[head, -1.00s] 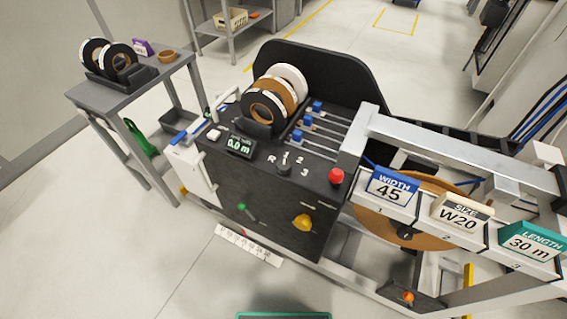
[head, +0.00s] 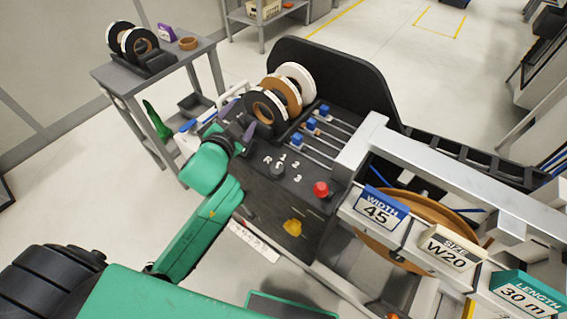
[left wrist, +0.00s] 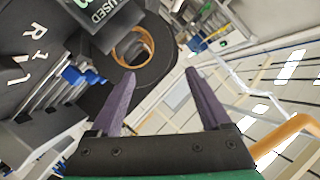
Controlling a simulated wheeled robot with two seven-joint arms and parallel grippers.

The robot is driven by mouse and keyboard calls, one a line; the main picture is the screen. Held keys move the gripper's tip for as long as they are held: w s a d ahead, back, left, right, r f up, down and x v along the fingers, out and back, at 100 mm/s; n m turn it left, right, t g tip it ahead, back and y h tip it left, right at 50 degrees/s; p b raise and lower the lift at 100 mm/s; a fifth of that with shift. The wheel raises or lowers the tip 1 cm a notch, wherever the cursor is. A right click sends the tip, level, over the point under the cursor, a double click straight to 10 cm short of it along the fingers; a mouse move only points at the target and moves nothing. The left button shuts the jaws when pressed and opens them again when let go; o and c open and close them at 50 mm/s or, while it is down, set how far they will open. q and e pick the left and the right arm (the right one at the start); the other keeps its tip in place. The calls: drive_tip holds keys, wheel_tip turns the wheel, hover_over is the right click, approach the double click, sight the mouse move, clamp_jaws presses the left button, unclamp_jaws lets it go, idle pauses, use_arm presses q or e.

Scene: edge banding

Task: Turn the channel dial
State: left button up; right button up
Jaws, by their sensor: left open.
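The channel dial (head: 277,171) is a small dark knob on the black machine's top panel, ringed by the white marks R, 1, 2 and 3. My left gripper (head: 240,122) is open and empty over the panel's left part, left of and apart from the dial. Its arm hides the meter display in the head view. In the left wrist view my purple fingers (left wrist: 162,80) are spread, with a tape roll (left wrist: 150,58) behind them. The panel's white marks (left wrist: 35,58) show at the left of that view; the dial is not clear there. My right gripper is not in view.
Tape rolls (head: 279,92) stand behind the dial, with blue-knobbed sliders (head: 311,126) beside them. Width, size and length signs (head: 379,208) line the right rail.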

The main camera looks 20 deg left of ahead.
use_arm(q)
drive_tip(key=d+r+m+t+h, duration=0.2)
drive_tip(key=d+r+m+h, duration=0.4)
drive_tip(key=r+m, duration=0.3)
drive_tip(key=d+r+m+t+h, duration=0.2)
drive_tip(key=d+r+m+h, duration=0.45)
drive_tip(key=r, duration=0.35)
drive_tip(key=s+d+r+m+g+h, duration=0.1)
drive_tip(key=s+d+m+g+h, duration=0.45)
drive_tip(key=m, duration=0.45)
drive_tip(key=m+g+y, duration=1)
drive_tip(key=m+y, duration=0.2)
drive_tip(key=y, duration=0.2)
approach(277, 168)
drive_tip(key=shift+n, duration=0.25)
drive_tip(key=p+x, duration=0.2)
drive_tip(key=x, duration=0.6)
drive_tip(key=shift+w+f+p, duration=0.1)
drive_tip(key=shift+f+p, duration=0.2)
clamp_jaws()
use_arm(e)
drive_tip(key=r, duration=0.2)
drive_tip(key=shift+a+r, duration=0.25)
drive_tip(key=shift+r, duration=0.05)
